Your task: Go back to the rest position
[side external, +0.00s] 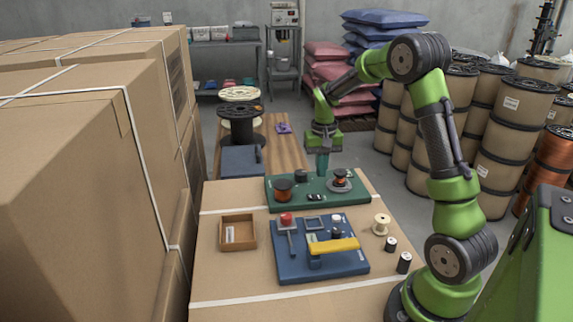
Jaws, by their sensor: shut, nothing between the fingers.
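My gripper (323,163) is shut and empty, pointing down at the back part of the green board (302,205). Its tips sit close to the board; I cannot tell whether they touch it. On the board, a copper spool (283,190) stands at the left, and another copper-wound spool (340,178) sits on a round grey base at the right. A small dark piece (300,175) is left of my gripper. A small black item (315,196) lies near the board's front edge.
A blue board (300,274) with a yellow handle (333,246) and a red knob (286,218) lies in front. An open brown tray (224,247) is left of it. A pale spool (381,224) and two dark spools stand right. Tall stacked cartons (90,190) wall the left side.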

